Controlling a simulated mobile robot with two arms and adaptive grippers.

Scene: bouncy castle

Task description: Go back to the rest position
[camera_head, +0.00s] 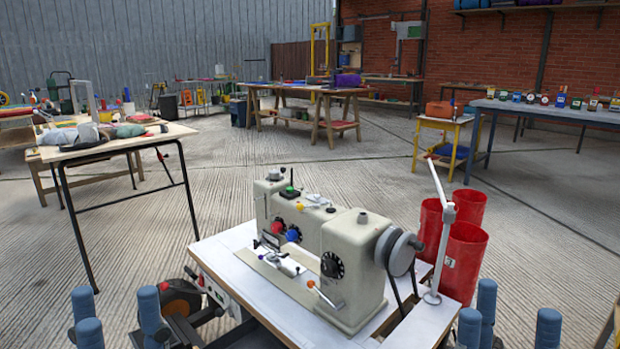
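My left gripper (117,307) is at the bottom left of the head view, its blue fingers pointing up and spread apart with nothing between them. My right gripper (512,312) is at the bottom right in a similar pose, also spread and empty. Both are low in the view, one on each side of a sewing machine (345,250) on a white-topped table (222,250). Neither gripper appears to hold anything. The lower parts of both grippers are cut off by the frame edge.
Red bins (462,262) stand right of the machine, by a thin white lamp arm (447,240). A folding table (160,134) with fabric is at the left. A yellow stool (441,122) and long blue table (560,112) stand at the right. Ribbed concrete floor (330,170) lies open between.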

